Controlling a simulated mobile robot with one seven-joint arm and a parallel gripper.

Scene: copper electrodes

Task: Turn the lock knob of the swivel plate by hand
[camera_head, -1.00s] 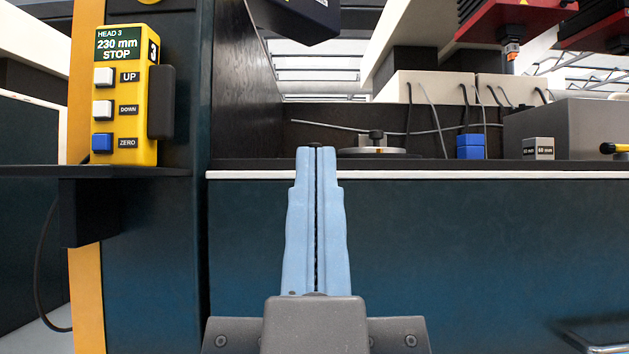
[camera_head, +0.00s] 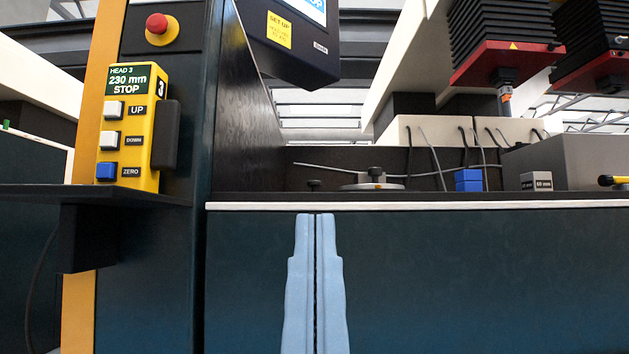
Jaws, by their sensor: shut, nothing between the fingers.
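The swivel plate (camera_head: 371,187) is a flat, light grey disc lying on the dark bench top, seen almost edge-on. A black knob (camera_head: 376,174) stands up at its middle. A smaller black knob (camera_head: 314,184) on a short stem stands to the left of the disc. I cannot tell which of the two is the lock knob. My gripper (camera_head: 315,216) has pale blue fingers, shut and empty. In the picture its tips are just below the bench's white front edge, under the smaller knob, with a gap between them.
Blue blocks (camera_head: 468,180) and a grey block (camera_head: 536,181) stand to the right. A yellow control box (camera_head: 130,128) stands on a shelf at left. A dark screen housing (camera_head: 295,45) hangs above. Thin cables run behind the plate.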

